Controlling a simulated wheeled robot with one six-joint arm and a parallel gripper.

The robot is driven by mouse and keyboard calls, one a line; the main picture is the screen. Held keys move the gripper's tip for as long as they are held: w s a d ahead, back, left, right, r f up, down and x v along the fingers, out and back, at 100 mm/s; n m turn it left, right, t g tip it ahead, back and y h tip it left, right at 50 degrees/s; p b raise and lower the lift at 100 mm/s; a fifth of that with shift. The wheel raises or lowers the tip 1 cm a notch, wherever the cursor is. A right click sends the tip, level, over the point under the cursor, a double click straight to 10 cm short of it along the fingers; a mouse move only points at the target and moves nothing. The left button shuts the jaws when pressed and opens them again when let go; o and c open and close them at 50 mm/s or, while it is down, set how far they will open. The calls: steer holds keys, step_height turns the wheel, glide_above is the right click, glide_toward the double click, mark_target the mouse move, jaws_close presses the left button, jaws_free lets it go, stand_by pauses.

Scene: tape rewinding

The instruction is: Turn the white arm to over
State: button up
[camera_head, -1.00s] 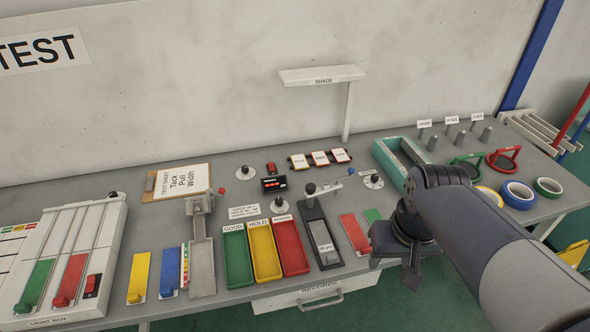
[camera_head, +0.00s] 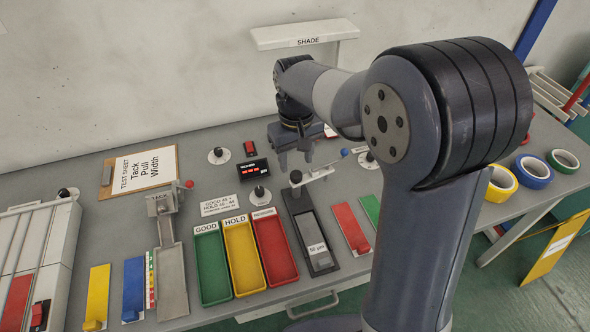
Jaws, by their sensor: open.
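A short white arm (camera_head: 319,173) with a blue ball (camera_head: 344,152) at its raised right end lies behind the black gauge block (camera_head: 313,236), close to the block's black knob (camera_head: 296,176). I cannot make out an "over" mark near it. My gripper (camera_head: 296,162) points down just behind and left of the white arm, with its two fingers apart and nothing between them. It appears apart from the arm, though its exact height is hard to tell.
Green, yellow and red trays (camera_head: 213,264) stand in front. A small black display (camera_head: 254,169), a red switch (camera_head: 251,149) and black-knobbed posts (camera_head: 258,191) stand left of my gripper. The white shade (camera_head: 305,35) overhangs behind. Tape rolls (camera_head: 534,171) lie at right.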

mark_target(296, 174)
steer(key=shift+f, duration=2.7)
steer(key=shift+c, duration=0.6)
jaws_close()
